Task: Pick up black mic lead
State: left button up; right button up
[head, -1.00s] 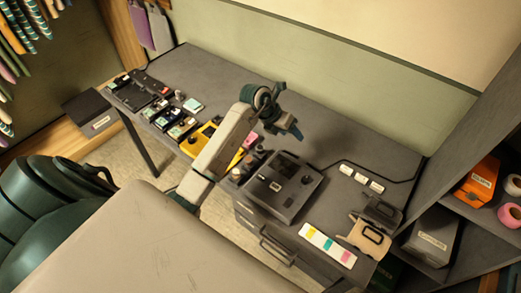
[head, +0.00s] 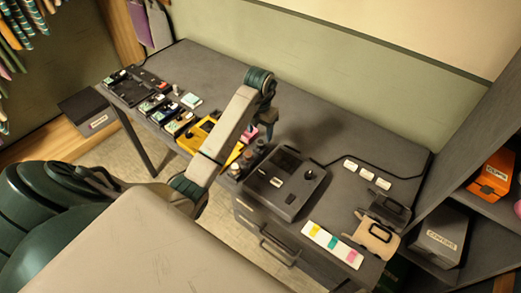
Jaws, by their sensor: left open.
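No mic lead can be told for certain. A thin black cable (head: 392,151) runs along the back right of the grey table, past several white blocks. My left gripper (head: 268,138) is open and empty, pointing down over the middle of the table, well left of the cable. It is near a small pink item (head: 250,132) and behind a black boxy device (head: 284,184). My forearm hides part of the yellow item (head: 199,136). My right gripper is out of view.
Small pedals and boxes (head: 165,108) fill the table's left end. A colour-marked white strip (head: 332,244), a tan case (head: 376,239) and a black case (head: 390,210) lie at the right front. Shelves with an orange box (head: 491,178) stand at right. The table's back middle is clear.

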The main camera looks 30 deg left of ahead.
aim_at(260, 142)
pick_arm(q)
jog(key=f+b, duration=0.1)
jog(key=f, duration=0.1)
jog(key=f+b, duration=0.2)
jog(key=f, duration=0.1)
jog(key=shift+s+d, duration=0.1)
jog(key=shift+d, duration=0.1)
jog(key=shift+f+b, duration=0.2)
jog(key=shift+b, duration=0.1)
jog(key=shift+r, duration=0.1)
jog(key=shift+c, duration=1.1)
jog(key=c, duration=0.9)
jog(key=shift+c, duration=0.2)
